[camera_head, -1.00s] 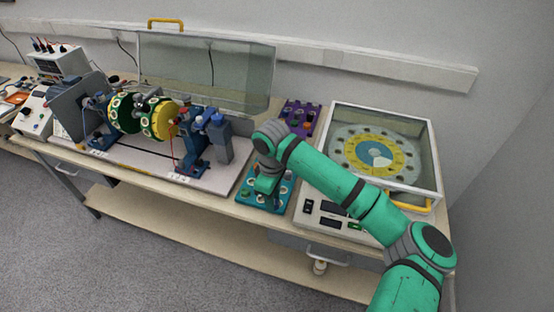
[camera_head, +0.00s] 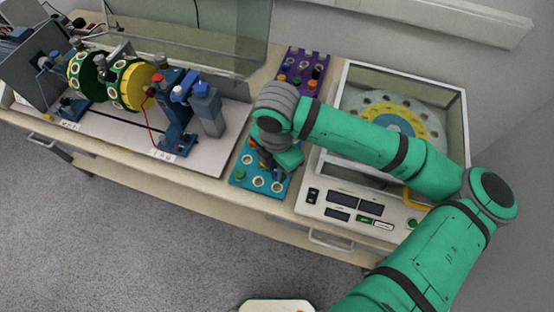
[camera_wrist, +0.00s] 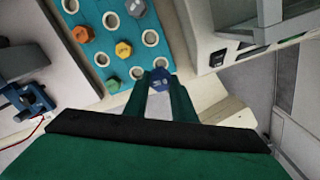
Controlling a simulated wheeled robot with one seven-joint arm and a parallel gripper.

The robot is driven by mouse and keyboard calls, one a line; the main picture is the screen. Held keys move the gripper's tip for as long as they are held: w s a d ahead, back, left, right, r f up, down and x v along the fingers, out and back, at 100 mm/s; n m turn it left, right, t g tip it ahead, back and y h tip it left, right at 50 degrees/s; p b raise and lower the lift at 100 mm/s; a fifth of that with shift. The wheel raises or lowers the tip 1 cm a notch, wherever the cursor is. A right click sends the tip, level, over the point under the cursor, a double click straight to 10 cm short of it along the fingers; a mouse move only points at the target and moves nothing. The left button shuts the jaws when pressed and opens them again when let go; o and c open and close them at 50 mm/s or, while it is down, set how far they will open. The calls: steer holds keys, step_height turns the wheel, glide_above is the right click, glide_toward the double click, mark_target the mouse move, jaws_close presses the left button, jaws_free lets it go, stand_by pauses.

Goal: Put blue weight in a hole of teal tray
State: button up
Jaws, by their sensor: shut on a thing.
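The teal tray (camera_head: 240,178) lies on the bench between the rotor rig and the white console. In the wrist view the teal tray (camera_wrist: 97,12) shows several empty white-rimmed holes and several weights standing in it, coloured orange, yellow, green and grey. My gripper (camera_wrist: 161,82) is shut on the blue weight (camera_wrist: 161,79), a dark blue hexagonal piece between the fingertips, beside a tray hole at the tray's edge. In the head view my gripper (camera_head: 277,172) is over the tray, and my wrist hides part of it. I cannot tell the weight's height above the tray.
A purple tray (camera_head: 311,60) with weights stands behind. The rotor rig with its yellow and green drum (camera_head: 130,85) is to the left. The white console (camera_head: 325,210) and a glass-sided box with a disc (camera_head: 437,120) are to the right.

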mark_target(276, 179)
steer(key=shift+s+a+f, duration=0.1)
steer(key=shift+s+f, duration=0.05)
steer(key=shift+f, duration=0.55)
steer(key=shift+s+f, duration=0.1)
steer(key=shift+f, duration=1.85)
steer(key=shift+w+f, duration=0.1)
steer(key=shift+f, duration=1.1)
steer(key=o, duration=1.1)
step_height(276, 179, up, 11)
steer(key=shift+f, duration=0.1)
